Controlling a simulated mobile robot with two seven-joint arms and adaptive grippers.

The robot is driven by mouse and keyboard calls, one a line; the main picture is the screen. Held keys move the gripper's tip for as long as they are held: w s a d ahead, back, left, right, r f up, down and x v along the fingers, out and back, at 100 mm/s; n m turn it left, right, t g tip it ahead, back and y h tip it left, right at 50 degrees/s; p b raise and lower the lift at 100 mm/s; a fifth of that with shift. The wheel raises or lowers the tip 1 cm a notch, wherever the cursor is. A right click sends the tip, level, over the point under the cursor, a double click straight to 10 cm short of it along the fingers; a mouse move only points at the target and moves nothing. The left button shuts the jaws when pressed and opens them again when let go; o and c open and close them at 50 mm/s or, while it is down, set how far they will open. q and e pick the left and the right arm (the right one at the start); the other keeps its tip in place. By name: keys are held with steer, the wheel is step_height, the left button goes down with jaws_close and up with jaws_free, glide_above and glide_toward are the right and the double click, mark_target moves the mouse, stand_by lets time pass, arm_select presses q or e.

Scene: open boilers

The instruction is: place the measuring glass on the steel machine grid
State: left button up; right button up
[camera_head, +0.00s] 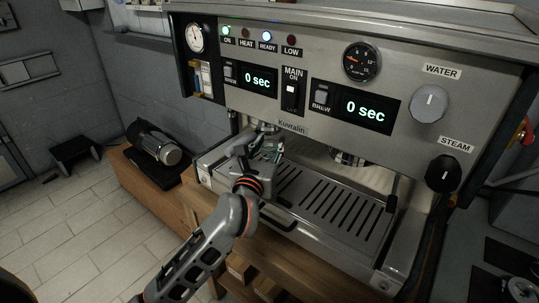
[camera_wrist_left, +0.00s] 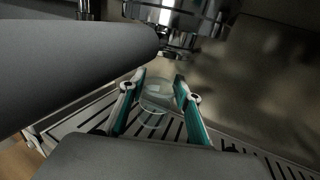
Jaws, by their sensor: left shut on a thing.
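My left gripper (camera_head: 268,152) reaches in over the left part of the steel machine grid (camera_head: 338,207), below the machine's front panel. In the left wrist view, its two teal-edged fingers (camera_wrist_left: 159,82) are shut on the clear measuring glass (camera_wrist_left: 157,98). The slotted grid (camera_wrist_left: 84,122) shows behind and below the glass in that view. I cannot tell whether the glass touches the grid. In the head view the gripper largely hides the glass. My right gripper is not in view.
A metal brew group (camera_wrist_left: 178,16) hangs just above the fingers. Another brew group (camera_head: 350,158) hangs over the grid's right part, near a dark-handled wand (camera_head: 391,200). The grid is bare to the right of my gripper. A grinder-like metal device (camera_head: 160,148) lies at the left.

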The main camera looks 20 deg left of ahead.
mark_target(267, 160)
arm_select(q)
step_height(267, 160, down, 3)
steer(key=shift+f+b, duration=0.2)
steer(key=shift+b, duration=0.15)
steer(key=shift+r, duration=0.15)
steer(key=shift+s+f, duration=0.1)
steer(key=shift+f, duration=0.1)
steer(key=o, duration=1.2)
steer(key=shift+o, duration=0.2)
